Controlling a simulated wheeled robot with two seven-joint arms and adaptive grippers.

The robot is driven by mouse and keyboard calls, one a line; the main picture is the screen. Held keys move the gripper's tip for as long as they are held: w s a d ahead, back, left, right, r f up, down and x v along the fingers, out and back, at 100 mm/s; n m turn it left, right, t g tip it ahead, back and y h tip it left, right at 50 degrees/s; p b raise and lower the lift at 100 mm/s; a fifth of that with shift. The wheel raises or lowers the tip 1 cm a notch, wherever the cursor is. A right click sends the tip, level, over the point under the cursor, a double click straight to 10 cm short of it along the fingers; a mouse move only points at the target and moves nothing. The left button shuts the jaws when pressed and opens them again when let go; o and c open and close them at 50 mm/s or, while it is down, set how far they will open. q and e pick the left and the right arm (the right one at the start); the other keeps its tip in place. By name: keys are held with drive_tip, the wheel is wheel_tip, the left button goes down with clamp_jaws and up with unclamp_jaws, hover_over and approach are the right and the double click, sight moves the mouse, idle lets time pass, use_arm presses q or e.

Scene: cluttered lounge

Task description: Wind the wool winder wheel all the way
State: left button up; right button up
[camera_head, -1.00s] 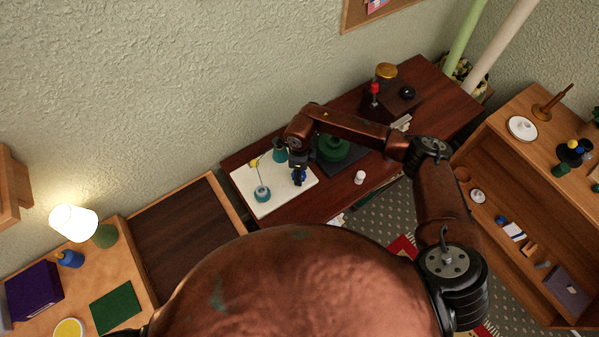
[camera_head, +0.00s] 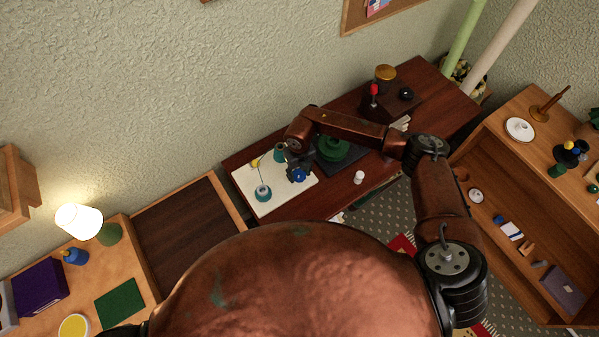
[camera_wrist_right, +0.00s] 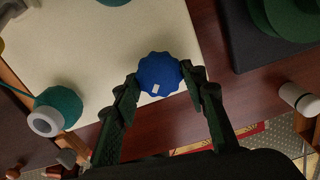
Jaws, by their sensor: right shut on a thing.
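The wool winder's cream board (camera_head: 258,202) lies on the dark wooden table. A blue scalloped wheel (camera_wrist_right: 158,70) with a small white mark sits at the board's edge; it also shows in the head view (camera_head: 299,175). My right gripper (camera_wrist_right: 162,80) is shut on this wheel, one finger on each side. A teal wool spool (camera_head: 263,192) with a pale middle stands on the board, and it shows at the left of the wrist view (camera_wrist_right: 58,108). A second teal piece (camera_head: 280,152) is by the board's far side. My left gripper is not in view.
A green round thing on a dark base (camera_head: 333,149) stands close to the right of the board. A small white cylinder (camera_head: 359,177) is near the table's front edge. A dark box (camera_head: 385,98) with a red-topped lever stands farther right.

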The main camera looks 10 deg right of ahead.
sight(299, 175)
drive_tip(key=shift+m+p, duration=0.5)
drive_tip(key=shift+m, duration=1.5)
drive_tip(key=o, duration=1.2)
drive_tip(key=shift+c, duration=0.2)
wheel_tip(299, 175, up, 12)
drive_tip(key=shift+a, duration=0.15)
